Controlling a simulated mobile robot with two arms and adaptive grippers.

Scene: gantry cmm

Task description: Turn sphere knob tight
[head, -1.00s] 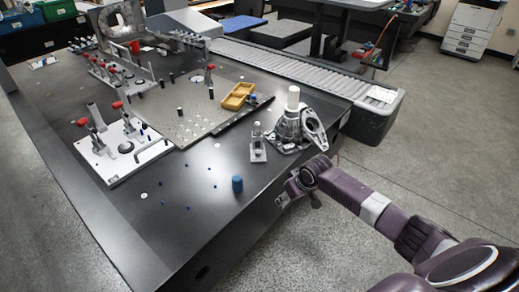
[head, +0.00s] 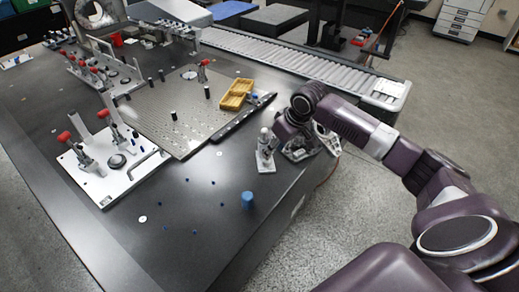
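A small pale stand with an upright post (head: 264,158), which looks like the sphere and its knob, is on the black table near its right edge. The knob itself is too small to make out. My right arm reaches in from the right, and my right gripper (head: 277,135) is at the upper part of this post. The fingers are small and partly hidden by my wrist, so I cannot tell whether they touch it or are open. My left gripper is not in view.
A grey metal fixture (head: 298,150) stands just right of the post, partly covered by my arm. A blue cylinder (head: 247,200) stands in front. A yellow tray (head: 236,94) and a plate with clamps (head: 115,160) lie further left.

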